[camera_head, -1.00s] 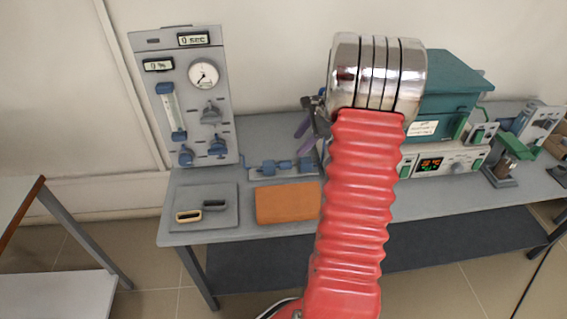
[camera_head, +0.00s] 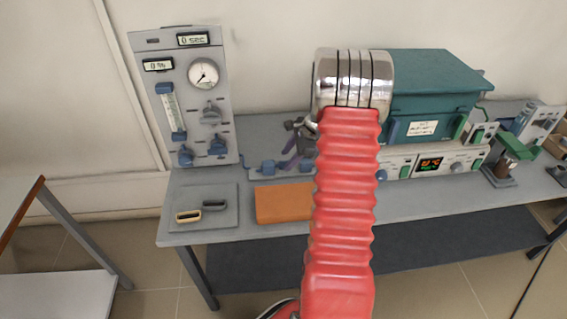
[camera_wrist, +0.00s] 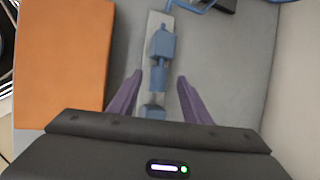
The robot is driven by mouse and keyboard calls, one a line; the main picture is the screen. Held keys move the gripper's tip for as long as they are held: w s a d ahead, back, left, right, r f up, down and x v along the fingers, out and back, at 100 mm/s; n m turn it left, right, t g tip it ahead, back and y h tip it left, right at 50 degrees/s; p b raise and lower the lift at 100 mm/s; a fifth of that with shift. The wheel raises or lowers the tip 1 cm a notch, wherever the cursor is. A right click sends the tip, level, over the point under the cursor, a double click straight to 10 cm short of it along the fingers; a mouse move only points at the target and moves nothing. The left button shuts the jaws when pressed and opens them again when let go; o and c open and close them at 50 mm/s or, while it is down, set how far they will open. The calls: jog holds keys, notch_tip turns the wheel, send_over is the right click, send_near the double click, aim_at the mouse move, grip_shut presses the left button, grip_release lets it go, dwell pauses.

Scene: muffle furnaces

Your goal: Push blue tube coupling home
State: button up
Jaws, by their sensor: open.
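The blue tube coupling (camera_wrist: 161,78) lies on a narrow pale plate on the grey bench, in line with a larger blue block (camera_wrist: 162,43) and a nearer blue piece (camera_wrist: 153,112). A short pale gap seems to show before the nearer piece; I cannot tell whether the parts are seated. My gripper (camera_wrist: 160,75) is open, with one purple finger on each side of the coupling and visible space on both sides. In the head view, my gripper (camera_head: 289,163) hides most of the coupling row; a blue end piece (camera_head: 268,167) shows at left.
An orange pad (camera_head: 284,202) lies in front of the row. A grey gauge panel (camera_head: 190,100) stands behind left, and a grey plate (camera_head: 222,218) holds two small handles. The teal furnace (camera_head: 430,90) stands right of my arm. Blue tubing (camera_wrist: 195,6) runs beyond the block.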

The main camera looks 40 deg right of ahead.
aim_at(284, 162)
jog(key=shift+x, duration=1.85)
jog(key=shift+c, duration=0.2)
grip_shut()
